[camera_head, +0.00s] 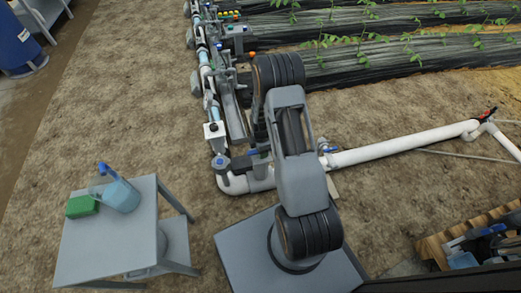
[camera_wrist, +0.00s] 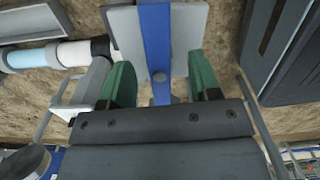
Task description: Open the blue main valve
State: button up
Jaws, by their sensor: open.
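In the wrist view a flat blue bar (camera_wrist: 156,35) with a round bolt head runs between the two green fingers of my gripper (camera_wrist: 158,85). The bar lies in front of a pale grey plate (camera_wrist: 187,28). The fingers are apart, one on each side of the bar, with gaps visible; I cannot tell how deep the bar sits between them. It looks like a valve lever, but I cannot tell for sure that it is the main valve's. In the head view my arm hides the gripper.
A white pipe (camera_head: 400,144) runs right from the skid. A grey table (camera_head: 75,248) at lower left holds a blue jug (camera_head: 122,195) and a green block (camera_head: 82,206). In the wrist view a dark grey box (camera_wrist: 285,50) stands right and a pipe (camera_wrist: 60,54) left.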

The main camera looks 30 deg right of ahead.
notch_tip(320, 180, up, 9)
jog(key=p, duration=0.5)
jog(key=shift+f+p, duration=0.2)
jog(key=shift+p, duration=0.15)
dwell(0.7)
